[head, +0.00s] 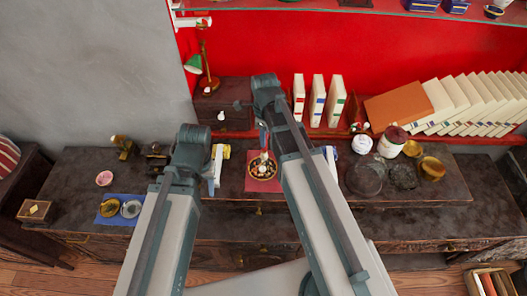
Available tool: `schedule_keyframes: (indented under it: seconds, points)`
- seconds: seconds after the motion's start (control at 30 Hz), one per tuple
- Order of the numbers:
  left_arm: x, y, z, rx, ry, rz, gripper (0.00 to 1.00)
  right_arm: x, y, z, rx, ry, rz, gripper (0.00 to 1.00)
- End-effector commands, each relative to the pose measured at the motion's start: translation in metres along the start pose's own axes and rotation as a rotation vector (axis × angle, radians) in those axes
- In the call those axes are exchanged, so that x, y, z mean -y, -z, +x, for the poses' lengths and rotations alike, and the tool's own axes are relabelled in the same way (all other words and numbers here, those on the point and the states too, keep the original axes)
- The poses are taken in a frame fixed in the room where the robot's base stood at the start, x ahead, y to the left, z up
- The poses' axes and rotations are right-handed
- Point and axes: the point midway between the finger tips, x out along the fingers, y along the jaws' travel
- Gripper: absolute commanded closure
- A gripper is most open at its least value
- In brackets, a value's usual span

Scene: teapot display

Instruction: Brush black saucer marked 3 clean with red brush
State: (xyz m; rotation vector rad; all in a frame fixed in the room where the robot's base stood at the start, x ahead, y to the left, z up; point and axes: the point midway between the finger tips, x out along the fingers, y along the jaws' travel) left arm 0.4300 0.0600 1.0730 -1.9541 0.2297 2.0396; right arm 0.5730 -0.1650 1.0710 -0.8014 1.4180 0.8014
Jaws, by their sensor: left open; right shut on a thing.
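A small round dish (262,169) with a dark inside and an orange-gold rim lies on a red mat (281,184) at the middle of the dark cabinet top. I cannot read a 3 on it. My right gripper (264,150) is just above this dish, partly hidden by its own arm. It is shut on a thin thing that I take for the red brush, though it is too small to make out. I cannot tell whether it touches the dish. My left gripper (213,182) is open and empty to the left of the red mat.
A blue mat (104,219) with gold and grey saucers lies at left, near a pink dish (104,178). Books (336,101) and a green lamp (194,64) stand behind.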

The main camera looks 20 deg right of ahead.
Motion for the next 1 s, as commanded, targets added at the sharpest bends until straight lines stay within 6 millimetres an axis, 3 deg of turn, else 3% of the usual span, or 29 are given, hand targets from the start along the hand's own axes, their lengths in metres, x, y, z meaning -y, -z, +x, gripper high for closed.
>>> schedule_keyframes:
  seconds: [0.27,0.8,1.0]
  points:
    - [-0.001,0.000,0.006,0.000,-0.001,-0.005,0.50,0.000,0.000,0.006,0.000,0.000,0.000,1.00]
    - [-0.005,0.003,0.054,0.000,0.000,0.001,0.50,0.000,0.000,0.054,0.000,0.000,0.000,1.00]
    - [-0.006,0.004,0.060,0.000,0.000,0.000,0.50,0.000,0.000,0.060,-0.001,0.000,0.000,1.00]
